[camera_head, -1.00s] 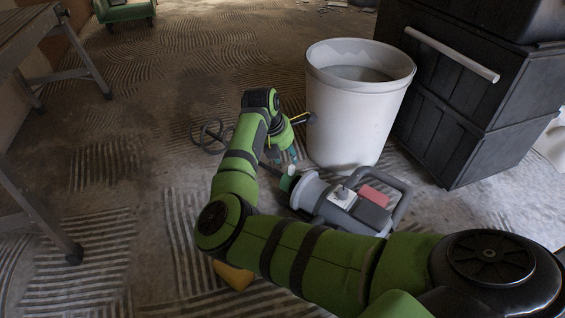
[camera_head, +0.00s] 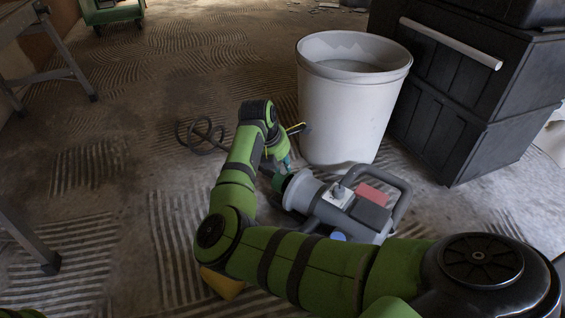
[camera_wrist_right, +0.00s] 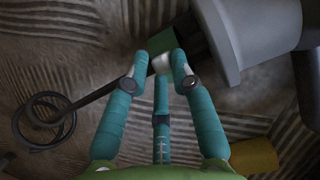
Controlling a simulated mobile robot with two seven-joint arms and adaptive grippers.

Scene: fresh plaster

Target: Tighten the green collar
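A grey mixing machine (camera_head: 345,205) with a looped handle and a red block lies on the floor. Its dark green collar (camera_head: 278,183) is at the left end of the body; in the wrist view the collar (camera_wrist_right: 190,38) is partly in shadow. A dark rod (camera_wrist_right: 105,95) runs from the collar to a spiral paddle (camera_wrist_right: 45,118). My right gripper (camera_head: 285,165) is at the collar from above. In the wrist view its teal fingertips (camera_wrist_right: 162,68) are spread beside the rod and collar; contact is unclear.
A white bucket (camera_head: 345,115) stands close behind the machine. Black stacked crates (camera_head: 445,125) stand to the right. A yellow object (camera_head: 222,284) is partly hidden below my right arm. Trestle legs (camera_head: 55,77) stand at the left; the ridged floor between is mostly clear.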

